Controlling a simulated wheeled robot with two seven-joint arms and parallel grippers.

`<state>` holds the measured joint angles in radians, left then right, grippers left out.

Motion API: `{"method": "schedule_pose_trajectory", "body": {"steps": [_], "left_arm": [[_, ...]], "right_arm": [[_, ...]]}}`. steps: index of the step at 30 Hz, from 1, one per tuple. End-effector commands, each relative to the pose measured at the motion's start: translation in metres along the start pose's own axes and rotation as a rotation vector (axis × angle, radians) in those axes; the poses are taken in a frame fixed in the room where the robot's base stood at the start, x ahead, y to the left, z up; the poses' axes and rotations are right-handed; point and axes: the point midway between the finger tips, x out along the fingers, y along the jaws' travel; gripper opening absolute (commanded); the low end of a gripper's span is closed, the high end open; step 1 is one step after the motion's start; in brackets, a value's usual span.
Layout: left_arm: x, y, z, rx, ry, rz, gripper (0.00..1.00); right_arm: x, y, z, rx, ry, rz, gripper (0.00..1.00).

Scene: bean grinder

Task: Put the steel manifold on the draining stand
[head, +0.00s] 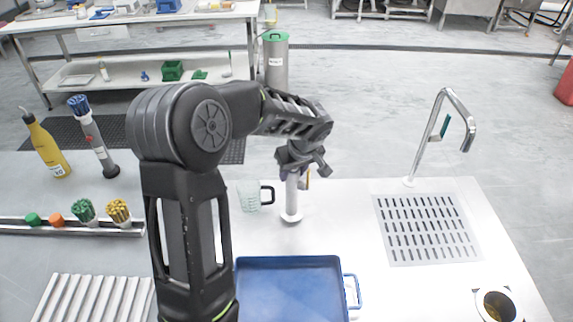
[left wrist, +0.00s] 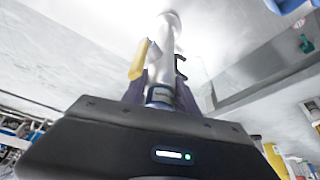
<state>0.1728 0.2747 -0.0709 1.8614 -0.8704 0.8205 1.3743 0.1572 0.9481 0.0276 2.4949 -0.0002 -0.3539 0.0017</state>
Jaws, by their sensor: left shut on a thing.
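A pale steel tube with a round flange at its lower end, which I take for the steel manifold (head: 291,205), stands upright at the middle of the white table. My left gripper (head: 304,168) is shut on its upper part. In the left wrist view the tube (left wrist: 163,45) runs away from the jaws (left wrist: 160,92), with a dark label near them and a yellow piece beside it. I cannot tell whether the flange touches the table. A slotted steel drain panel (head: 425,258), likely the draining stand, lies to the right. My right gripper is not in view.
A clear measuring cup (head: 248,197) stands just left of the tube. A blue tray (head: 290,262) lies in front. A curved steel tap (head: 418,150) rises behind the slotted panel. A round container (head: 497,303) is at front right. The table between tube and panel is clear.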

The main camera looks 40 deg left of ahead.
Motion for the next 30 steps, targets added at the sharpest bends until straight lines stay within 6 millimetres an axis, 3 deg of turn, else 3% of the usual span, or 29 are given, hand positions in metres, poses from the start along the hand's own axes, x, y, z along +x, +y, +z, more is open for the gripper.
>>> {"method": "schedule_pose_trajectory", "body": {"steps": [9, 22, 30], "left_arm": [[-0.001, 0.000, -0.004, -0.001, 0.001, 0.000, 0.00], [0.013, 0.000, -0.039, -0.002, 0.001, 0.000, 0.00], [0.025, 0.000, -0.034, -0.001, 0.001, 0.001, 0.00]], "right_arm": [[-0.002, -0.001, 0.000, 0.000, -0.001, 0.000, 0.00], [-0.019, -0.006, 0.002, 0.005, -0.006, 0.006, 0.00], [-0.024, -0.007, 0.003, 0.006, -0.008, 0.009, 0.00]]}}
